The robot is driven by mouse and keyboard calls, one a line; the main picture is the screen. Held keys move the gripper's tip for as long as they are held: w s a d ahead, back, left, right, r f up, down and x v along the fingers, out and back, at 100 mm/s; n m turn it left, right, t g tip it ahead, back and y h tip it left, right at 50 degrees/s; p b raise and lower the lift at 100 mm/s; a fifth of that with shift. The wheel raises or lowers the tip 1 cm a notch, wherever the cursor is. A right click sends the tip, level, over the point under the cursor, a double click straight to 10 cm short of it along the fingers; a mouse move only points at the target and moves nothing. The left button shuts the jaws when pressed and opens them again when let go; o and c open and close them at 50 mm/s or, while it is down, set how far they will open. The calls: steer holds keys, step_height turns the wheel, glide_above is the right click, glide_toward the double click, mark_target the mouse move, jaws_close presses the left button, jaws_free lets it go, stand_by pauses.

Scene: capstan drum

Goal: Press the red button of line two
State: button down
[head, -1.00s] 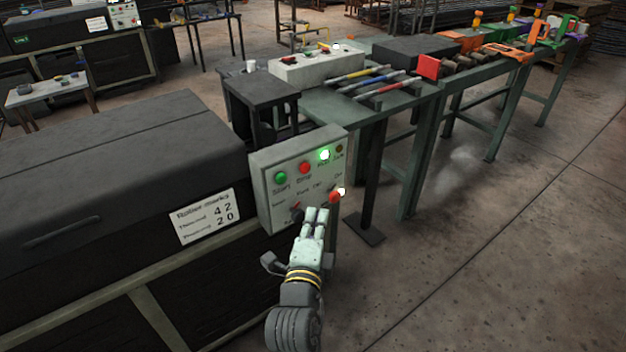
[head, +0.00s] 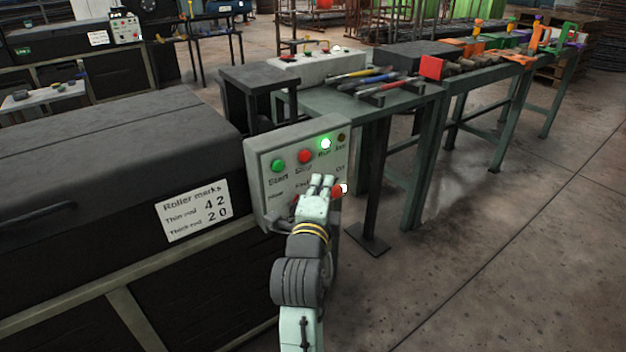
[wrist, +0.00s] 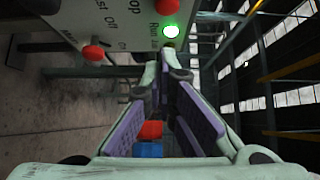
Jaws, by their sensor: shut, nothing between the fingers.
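A pale control panel (head: 262,190) stands at the end of the near dark machine. Its top row has a green Start button (head: 278,165), a red Stop button (head: 305,156), a lit green Run lamp (head: 325,144) and a dark lamp (head: 341,137). A red knob (head: 337,190) at the lower right is partly behind my gripper (head: 322,180). My gripper is shut and empty, its tips over the panel's lower middle, below the Stop button; contact cannot be told. In the wrist view the panel (wrist: 125,22) is at the top, with a red knob (wrist: 93,53).
A machine with a roller marks sign (head: 195,210) is left of the panel. A green bench (head: 330,105) with colored-handled tools extends to the back right. The floor (head: 500,240) at right is clear. Another machine (head: 60,45) stands far left.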

mark_target(305, 156)
steer(key=shift+w+a+r, duration=0.1)
steer(key=shift+w+a, duration=0.2)
steer(key=shift+w, duration=0.75)
steer(key=shift+w+a+r, duration=0.1)
steer(key=shift+w+a, duration=0.2)
steer(key=shift+w, duration=0.75)
steer(key=shift+w+a, duration=0.3)
steer(key=shift+w, duration=0.75)
